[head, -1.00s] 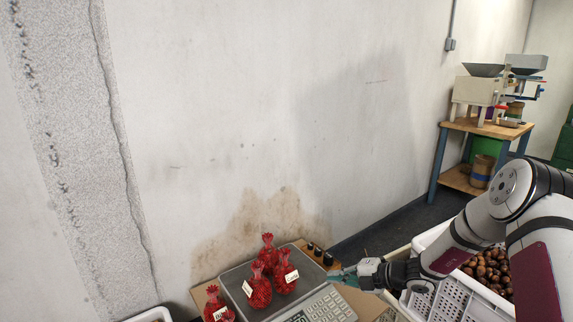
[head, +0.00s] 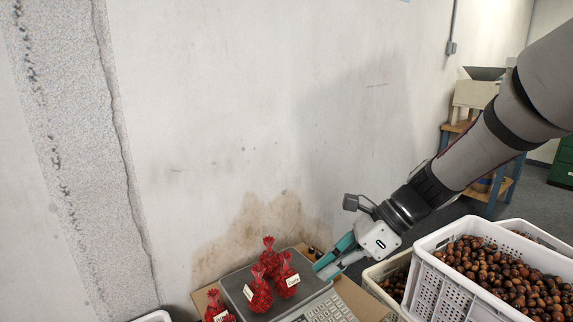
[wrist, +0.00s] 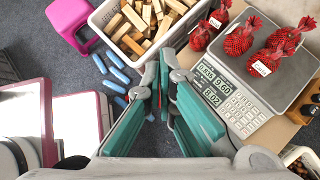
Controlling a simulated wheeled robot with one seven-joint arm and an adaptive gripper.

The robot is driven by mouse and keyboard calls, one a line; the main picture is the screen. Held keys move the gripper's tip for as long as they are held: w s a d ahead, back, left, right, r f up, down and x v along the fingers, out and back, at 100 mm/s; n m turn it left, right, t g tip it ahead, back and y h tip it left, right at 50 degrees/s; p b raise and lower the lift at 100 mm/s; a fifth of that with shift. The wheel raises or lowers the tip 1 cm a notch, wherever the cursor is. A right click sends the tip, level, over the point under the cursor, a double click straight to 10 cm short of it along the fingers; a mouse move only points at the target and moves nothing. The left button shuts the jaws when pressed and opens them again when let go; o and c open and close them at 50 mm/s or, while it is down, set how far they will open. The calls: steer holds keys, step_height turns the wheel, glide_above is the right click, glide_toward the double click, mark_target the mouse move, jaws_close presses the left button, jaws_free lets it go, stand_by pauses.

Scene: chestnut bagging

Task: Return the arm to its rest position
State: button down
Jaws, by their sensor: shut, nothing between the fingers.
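My gripper (head: 325,266) has teal finger pads and reaches down from the right, near the right edge of the scale in the head view. In the wrist view its fingers (wrist: 165,72) come together at the tips with nothing between them. Red net bags with white labels (head: 286,279) stand on the grey plate of the scale (head: 236,287). Another red bag (head: 214,306) stands left of the scale. The bags (wrist: 240,40) also show at the upper right of the wrist view, apart from the fingers. The scale's display (wrist: 212,84) is lit.
A white crate of chestnuts (head: 424,288) stands at the right, with a cream crate (head: 376,279) beside it. In the wrist view, a crate of wooden blocks (wrist: 101,20), a pink stool (wrist: 68,18) and blue objects on the floor (wrist: 117,74) lie past the fingers. A wall closes the back.

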steer(key=s+d+r+n+h, duration=0.2)
steer(key=s+d+n+h, duration=0.15)
steer(key=s+n, duration=0.5)
steer(key=s+d+r+n+h, duration=0.2)
steer(key=s+d+n, duration=0.25)
steer(key=s, duration=0.75)
steer(key=s+d+r+n+h, duration=0.2)
steer(key=s+d+n+h, duration=0.1)
steer(key=s+n, duration=0.55)
step_height(320, 180, up, 28)
steer(key=m+t+p, duration=0.1)
steer(key=t+p, duration=0.3)
steer(key=p, duration=2.2)
steer(key=shift+s+d+f+p, duration=0.2)
steer(key=shift+s+p, duration=0.1)
steer(key=shift+s, duration=0.1)
